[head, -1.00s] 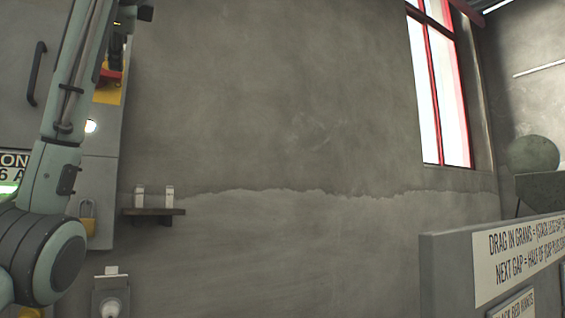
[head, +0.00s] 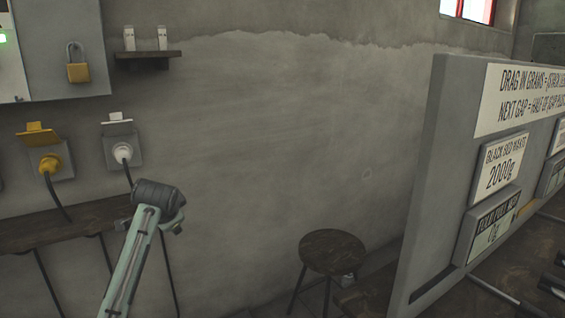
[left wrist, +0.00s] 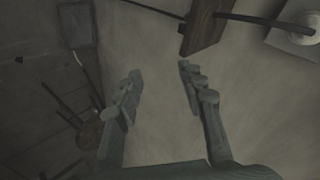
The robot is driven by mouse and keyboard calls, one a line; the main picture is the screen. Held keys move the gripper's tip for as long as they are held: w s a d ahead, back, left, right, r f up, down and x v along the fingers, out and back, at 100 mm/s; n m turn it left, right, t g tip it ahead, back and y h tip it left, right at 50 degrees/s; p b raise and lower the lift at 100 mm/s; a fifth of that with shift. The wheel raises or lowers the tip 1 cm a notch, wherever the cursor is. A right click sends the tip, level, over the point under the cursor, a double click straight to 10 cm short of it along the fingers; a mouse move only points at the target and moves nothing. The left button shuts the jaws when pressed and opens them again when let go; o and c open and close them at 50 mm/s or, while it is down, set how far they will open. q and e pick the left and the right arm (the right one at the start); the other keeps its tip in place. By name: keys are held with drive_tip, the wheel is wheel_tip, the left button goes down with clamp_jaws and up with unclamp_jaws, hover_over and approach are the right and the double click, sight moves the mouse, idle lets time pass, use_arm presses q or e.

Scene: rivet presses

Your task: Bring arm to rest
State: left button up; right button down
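My left gripper shows in the left wrist view (left wrist: 159,80), with its two fingers apart and nothing between them. Bare grey wall lies behind the fingers. In the head view my left arm (head: 143,245) rises from the bottom edge left of centre, its dark joint in front of the wall near the narrow wooden bench; its gripper cannot be made out there. My right gripper is in neither view.
The wooden bench (head: 85,222) stands at the wall, below a yellow plug (head: 49,163) and a white plug (head: 122,151). A round stool (head: 332,252) stands right of centre. A grey panel with signs (head: 440,150) fills the right side. The wall between is clear.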

use_arm(q)
drive_tip(key=s+f+n+g+h, duration=0.1)
drive_tip(key=s+f+n+g, duration=0.1)
drive_tip(key=s+f, duration=1.2)
drive_tip(key=s+f+n+g+h, duration=0.1)
drive_tip(key=s+f+n+g, duration=0.1)
drive_tip(key=s+f, duration=1.2)
drive_tip(key=s+f+n+g, duration=0.2)
drive_tip(key=s+f, duration=0.9)
drive_tip(key=s, duration=0.1)
drive_tip(key=shift+s+d+f+n, duration=0.3)
drive_tip(key=shift+d, duration=0.1)
